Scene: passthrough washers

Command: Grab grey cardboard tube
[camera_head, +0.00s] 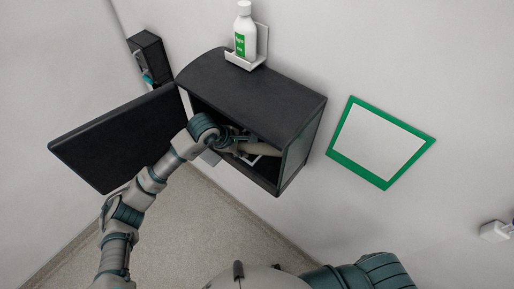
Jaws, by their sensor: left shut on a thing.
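A black wall cabinet (258,92) stands open in the middle of the head view, its door (112,138) swung out to the left. My left arm reaches from the lower left into the opening. My left gripper (233,145) is inside and is shut on the pale grey-beige cardboard tube (262,149), which lies lengthwise to the right of the fingers. The fingertips are small and partly hidden by the wrist. My right gripper is not in view.
A white bottle with a green label (245,32) stands in a bracket (250,60) above the cabinet. A green-framed panel (381,142) is on the wall at right. A black box (149,57) is on the wall at upper left. The floor (205,225) below looks clear.

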